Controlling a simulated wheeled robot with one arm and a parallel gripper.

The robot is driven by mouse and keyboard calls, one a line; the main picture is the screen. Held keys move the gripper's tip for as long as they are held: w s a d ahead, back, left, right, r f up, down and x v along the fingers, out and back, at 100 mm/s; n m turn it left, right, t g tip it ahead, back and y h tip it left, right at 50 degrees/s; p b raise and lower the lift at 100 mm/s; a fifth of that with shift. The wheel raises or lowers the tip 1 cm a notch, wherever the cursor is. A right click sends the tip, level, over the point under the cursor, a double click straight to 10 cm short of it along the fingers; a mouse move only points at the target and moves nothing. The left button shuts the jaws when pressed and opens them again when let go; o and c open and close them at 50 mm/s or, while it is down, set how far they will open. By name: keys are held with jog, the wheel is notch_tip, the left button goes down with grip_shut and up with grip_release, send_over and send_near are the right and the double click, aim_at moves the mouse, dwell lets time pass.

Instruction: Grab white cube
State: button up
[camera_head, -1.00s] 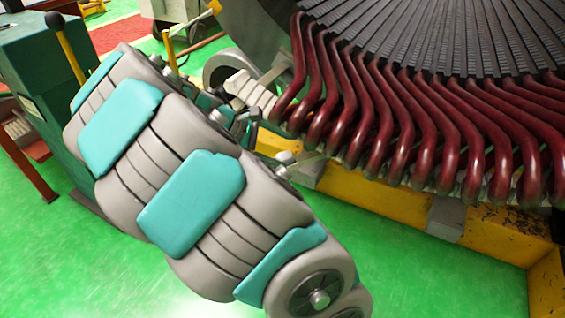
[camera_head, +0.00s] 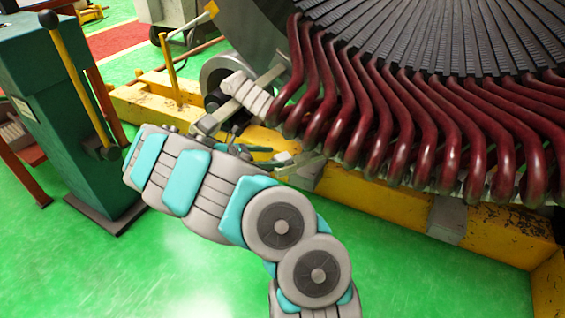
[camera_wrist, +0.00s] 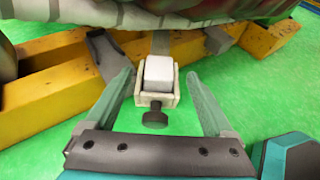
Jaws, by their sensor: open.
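The white cube (camera_wrist: 158,73) sits in a pale bracket (camera_wrist: 142,98) with a dark round knob at its near side, in the middle of the wrist view. My gripper (camera_wrist: 159,76) is open, with one greenish finger on each side of the bracket. Gaps show between the fingers and the bracket, and nothing is held. In the head view my gripper (camera_head: 268,155) is beside the yellow base under the dark red coils. I cannot clearly pick out the cube there.
The stator's dark red coils (camera_head: 400,120) overhang the yellow base (camera_head: 380,198) at the right. A grey strap (camera_wrist: 108,58) lies close to the left finger. Green floor is open in front.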

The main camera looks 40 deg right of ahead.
aim_at(281, 157)
jog(key=x, duration=0.5)
grip_shut()
dwell(0.8)
